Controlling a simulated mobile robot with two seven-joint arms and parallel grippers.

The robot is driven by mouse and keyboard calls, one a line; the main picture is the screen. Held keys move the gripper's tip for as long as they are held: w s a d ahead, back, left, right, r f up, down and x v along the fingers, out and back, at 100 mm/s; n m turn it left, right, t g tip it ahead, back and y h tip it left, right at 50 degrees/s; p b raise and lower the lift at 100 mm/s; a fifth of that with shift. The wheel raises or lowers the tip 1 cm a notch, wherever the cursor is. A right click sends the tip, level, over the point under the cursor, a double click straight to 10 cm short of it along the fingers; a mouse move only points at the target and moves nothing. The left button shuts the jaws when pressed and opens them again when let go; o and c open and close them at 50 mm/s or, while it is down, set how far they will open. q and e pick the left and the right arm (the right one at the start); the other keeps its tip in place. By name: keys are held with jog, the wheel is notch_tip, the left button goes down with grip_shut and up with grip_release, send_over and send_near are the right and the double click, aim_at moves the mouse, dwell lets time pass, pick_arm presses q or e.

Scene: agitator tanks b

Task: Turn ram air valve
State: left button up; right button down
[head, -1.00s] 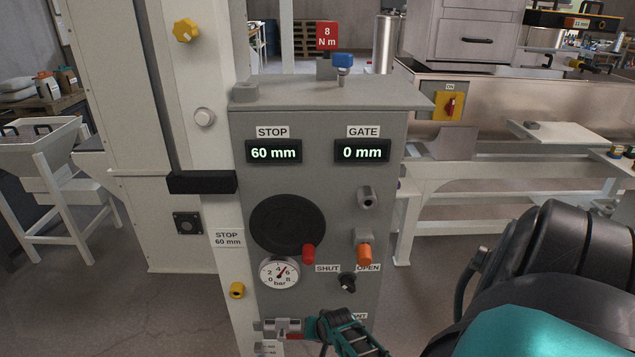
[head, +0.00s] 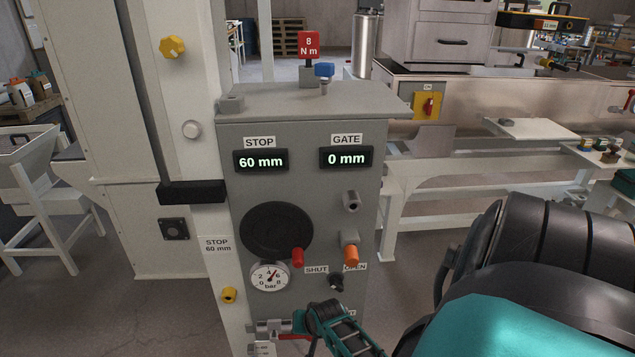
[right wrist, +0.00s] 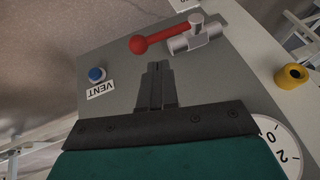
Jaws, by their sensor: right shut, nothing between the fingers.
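A valve with a grey metal body (head: 268,327) and a red lever shows low on the grey panel in the head view, partly hidden by my right wrist (head: 337,326). In the right wrist view the same valve body (right wrist: 198,38) is at the top, and its red ball-ended handle (right wrist: 147,43) points left. I take this as the ram air valve; its label is not readable. My right gripper (right wrist: 156,67) is shut and empty. Its fingertips are in front of the panel, just below the red handle in that view, seemingly apart from it. My left gripper is not in view.
The panel carries a pressure gauge (head: 270,277), a black SHUT/OPEN knob (head: 336,282), an orange knob (head: 350,254) and a red knob (head: 297,257). A blue VENT button (right wrist: 97,74) is left of my fingers in the wrist view. A yellow knob (right wrist: 291,76) is at right.

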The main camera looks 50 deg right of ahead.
jog(key=s+r, duration=0.4)
jog(key=r, duration=0.1)
jog(key=shift+a+r, duration=0.2)
jog(key=shift+a, duration=0.1)
